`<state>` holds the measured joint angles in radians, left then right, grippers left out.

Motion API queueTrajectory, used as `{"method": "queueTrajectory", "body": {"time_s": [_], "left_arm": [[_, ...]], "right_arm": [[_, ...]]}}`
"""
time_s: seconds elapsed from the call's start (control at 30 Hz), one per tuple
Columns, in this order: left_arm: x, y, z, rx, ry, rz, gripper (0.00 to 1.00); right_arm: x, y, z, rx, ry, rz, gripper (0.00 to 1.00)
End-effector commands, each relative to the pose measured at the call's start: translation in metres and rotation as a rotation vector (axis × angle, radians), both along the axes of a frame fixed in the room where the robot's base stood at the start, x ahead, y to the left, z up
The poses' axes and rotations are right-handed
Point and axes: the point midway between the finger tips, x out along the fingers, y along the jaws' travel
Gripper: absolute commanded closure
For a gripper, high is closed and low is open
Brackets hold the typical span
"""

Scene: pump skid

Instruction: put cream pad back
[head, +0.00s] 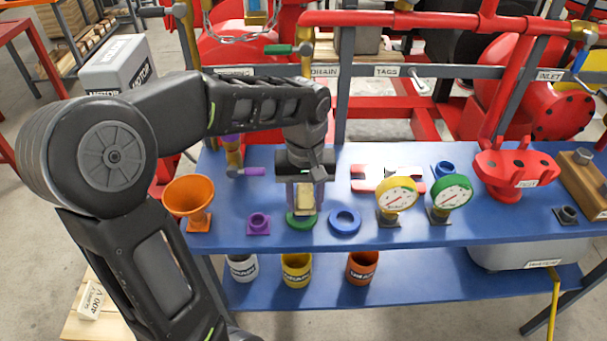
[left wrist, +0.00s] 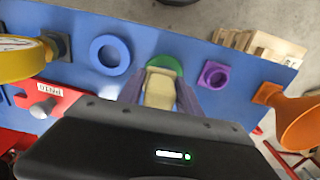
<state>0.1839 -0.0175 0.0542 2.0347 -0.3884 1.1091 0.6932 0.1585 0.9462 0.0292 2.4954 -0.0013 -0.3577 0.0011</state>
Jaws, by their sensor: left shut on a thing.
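The cream pad (head: 305,198) is a small block between the fingers of my left gripper (head: 305,203), which is shut on it and points down over the blue bench. In the left wrist view the cream pad (left wrist: 160,90) sits between the two fingers of my left gripper (left wrist: 160,98). A green round piece (head: 301,223) lies on the bench just below the pad; it also shows beyond the pad in the left wrist view (left wrist: 166,63). I cannot tell whether the pad touches it. My right gripper is not in view.
On the blue bench (head: 270,190), a purple square socket (head: 259,223) and an orange funnel (head: 190,201) stand to the left. A blue ring (head: 344,222), a yellow gauge (head: 396,196) and a green gauge (head: 451,194) stand to the right. Cups sit on the lower shelf.

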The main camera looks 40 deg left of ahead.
Motion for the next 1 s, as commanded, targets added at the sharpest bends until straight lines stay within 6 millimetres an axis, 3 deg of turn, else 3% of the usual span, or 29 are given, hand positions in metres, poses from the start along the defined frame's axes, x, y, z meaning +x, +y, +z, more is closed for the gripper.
{"method": "queueTrajectory", "body": {"time_s": [0.2,0.33,0.87,1.0], "left_arm": [[0.049,0.038,0.002,0.0,0.002,0.002,1.0],[0.067,0.051,0.001,0.001,0.001,0.001,1.0],[0.081,0.062,0.001,0.0,0.0,0.0,1.0],[0.08,0.062,-0.021,0.0,0.005,-0.001,1.0]], "right_arm": [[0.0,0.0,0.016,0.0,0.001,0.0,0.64],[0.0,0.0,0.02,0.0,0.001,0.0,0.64],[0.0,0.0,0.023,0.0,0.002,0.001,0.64],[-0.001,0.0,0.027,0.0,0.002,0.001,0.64]]}}
